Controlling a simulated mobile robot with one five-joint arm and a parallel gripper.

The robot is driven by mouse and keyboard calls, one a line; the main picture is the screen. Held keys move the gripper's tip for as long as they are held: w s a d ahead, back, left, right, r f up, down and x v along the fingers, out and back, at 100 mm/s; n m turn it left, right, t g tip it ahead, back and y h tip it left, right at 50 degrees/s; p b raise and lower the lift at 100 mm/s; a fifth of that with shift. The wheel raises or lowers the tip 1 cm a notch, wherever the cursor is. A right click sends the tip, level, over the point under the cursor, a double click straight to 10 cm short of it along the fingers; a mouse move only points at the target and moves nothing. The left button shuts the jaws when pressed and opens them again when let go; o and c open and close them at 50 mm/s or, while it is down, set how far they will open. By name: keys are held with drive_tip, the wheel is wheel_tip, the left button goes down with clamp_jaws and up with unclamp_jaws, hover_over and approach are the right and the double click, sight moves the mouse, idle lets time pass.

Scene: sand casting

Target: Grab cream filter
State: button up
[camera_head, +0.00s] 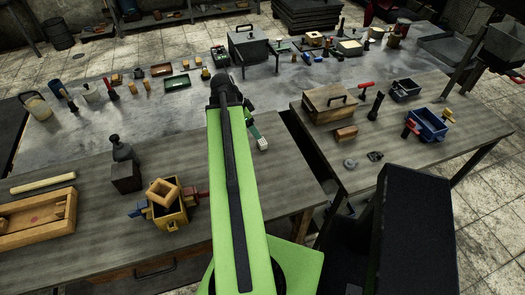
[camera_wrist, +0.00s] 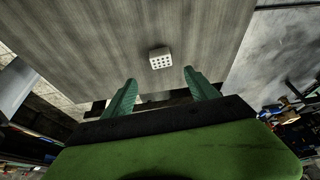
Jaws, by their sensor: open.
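The cream filter (camera_wrist: 160,58) is a small pale block with several dark holes in its face. In the wrist view it lies on the grey wooden bench top, just ahead of the fingertips and roughly centred between them. My gripper (camera_wrist: 160,80) is open, with its two green fingers apart and nothing between them. In the head view the filter (camera_head: 263,144) shows as a small pale block close by the green fingers of my gripper (camera_head: 254,129). My green arm hides part of the bench there.
The left wooden bench (camera_head: 100,215) holds a yellow box (camera_head: 168,218) and a wooden frame (camera_head: 35,222). The right bench (camera_head: 345,178) holds a wooden box (camera_head: 326,103) and a blue box (camera_head: 428,122). A gap separates the benches. A grey table behind is crowded with small items.

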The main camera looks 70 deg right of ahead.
drive_tip(key=b, duration=0.3)
hover_over(261, 141)
drive_tip(key=w+a, duration=0.2)
drive_tip(key=f, duration=0.4)
drive_tip(key=shift+s+f, duration=0.2)
drive_tip(key=shift+s, duration=0.05)
drive_tip(key=shift+s+d+f, duration=0.15)
drive_tip(key=b+x, duration=0.5)
drive_tip(key=shift+f, duration=0.15)
drive_tip(key=c, duration=1.4)
drive_tip(key=shift+r, duration=0.25)
drive_tip(key=shift+c, duration=0.2)
